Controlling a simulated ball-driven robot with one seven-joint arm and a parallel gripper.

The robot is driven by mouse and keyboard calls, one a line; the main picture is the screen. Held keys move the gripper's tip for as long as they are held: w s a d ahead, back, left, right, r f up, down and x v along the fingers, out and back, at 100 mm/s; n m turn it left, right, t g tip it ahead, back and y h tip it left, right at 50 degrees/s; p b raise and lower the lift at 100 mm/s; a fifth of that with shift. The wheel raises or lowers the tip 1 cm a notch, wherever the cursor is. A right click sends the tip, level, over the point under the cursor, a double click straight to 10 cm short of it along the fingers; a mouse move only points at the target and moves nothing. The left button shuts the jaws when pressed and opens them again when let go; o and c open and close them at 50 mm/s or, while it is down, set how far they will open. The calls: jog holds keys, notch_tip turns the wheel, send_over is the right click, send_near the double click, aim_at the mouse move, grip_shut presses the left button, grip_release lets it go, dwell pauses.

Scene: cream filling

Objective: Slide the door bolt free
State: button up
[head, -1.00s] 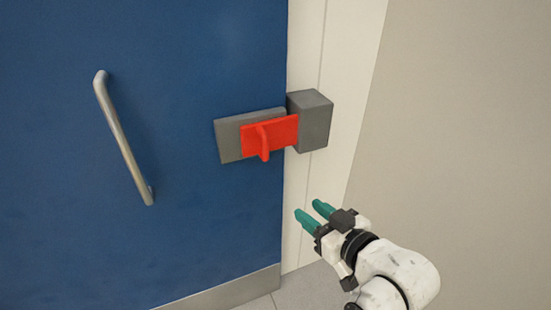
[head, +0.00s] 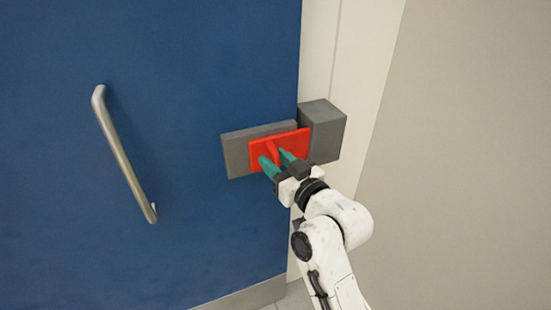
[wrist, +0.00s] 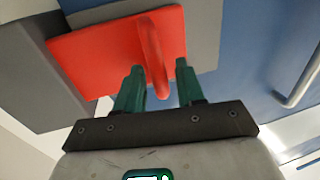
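The red bolt (head: 293,145) lies across a grey plate (head: 237,155) on the blue door, and its right end reaches the grey block (head: 322,130) on the frame. A red handle fin (head: 272,152) stands out from the bolt. My gripper (head: 275,160) is at the bolt, its teal fingers apart, one on each side of the fin. In the wrist view, the fin (wrist: 154,55) rises between the two open fingers (wrist: 158,85), with a gap visible beside them. Whether a finger touches the fin or bolt cannot be told.
A silver pull handle (head: 125,155) is on the door to the left, apart from my gripper. The pale door frame (head: 320,50) and a beige wall (head: 450,150) are at the right.

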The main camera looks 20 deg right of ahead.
jog(key=shift+w, duration=0.15)
grip_shut()
dwell(0.4)
jog(key=shift+a, duration=0.1)
